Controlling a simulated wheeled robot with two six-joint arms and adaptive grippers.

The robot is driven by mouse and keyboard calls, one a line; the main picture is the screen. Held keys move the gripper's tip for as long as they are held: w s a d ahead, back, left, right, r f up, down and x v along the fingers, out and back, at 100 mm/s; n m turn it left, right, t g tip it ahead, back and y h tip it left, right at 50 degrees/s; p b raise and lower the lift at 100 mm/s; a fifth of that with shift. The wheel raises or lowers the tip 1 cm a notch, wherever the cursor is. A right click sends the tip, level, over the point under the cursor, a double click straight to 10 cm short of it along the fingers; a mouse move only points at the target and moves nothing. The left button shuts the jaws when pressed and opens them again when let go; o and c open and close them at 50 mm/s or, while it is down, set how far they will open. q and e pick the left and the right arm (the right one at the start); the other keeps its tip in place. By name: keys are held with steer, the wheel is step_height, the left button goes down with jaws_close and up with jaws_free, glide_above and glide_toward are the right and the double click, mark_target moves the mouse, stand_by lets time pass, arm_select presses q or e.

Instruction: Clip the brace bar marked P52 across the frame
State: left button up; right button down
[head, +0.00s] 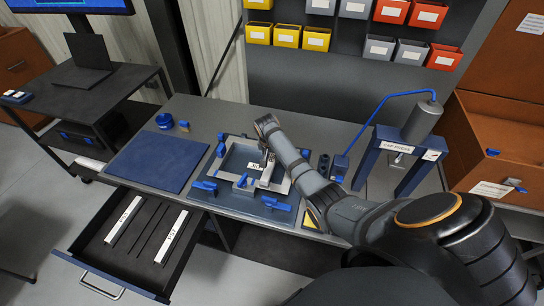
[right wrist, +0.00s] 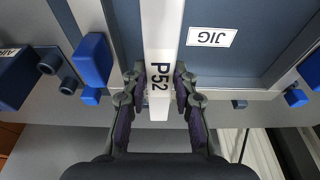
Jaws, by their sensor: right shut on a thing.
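My right gripper (head: 267,165) is over the light grey frame (head: 225,162), which lies on the blue jig plate on the bench. In the right wrist view, the gripper (right wrist: 160,88) is shut on the white brace bar marked P52 (right wrist: 161,30). The bar runs between the fingers, and its near end lies over the frame's rail (right wrist: 228,93). I cannot tell if it touches the rail. Its far end is cut off at the top. In the head view, the bar (head: 266,176) is partly hidden by my arm. Blue clips (head: 243,182) stand around the frame. My left gripper is out of view.
An open drawer (head: 90,243) holds two white labelled bars (head: 124,219) and thin dark rods. A blue mat (head: 157,160) lies left of the jig. The cap press (head: 392,150) stands to the right. Bins (head: 316,38) hang behind. The bench's back strip is mostly clear.

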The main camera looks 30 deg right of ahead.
steer(key=shift+f, duration=0.6)
steer(key=shift+f, duration=0.25)
stand_by(0.8)
steer(key=c, duration=1)
jaws_free()
steer(key=shift+o, duration=0.5)
steer(key=o, duration=0.3)
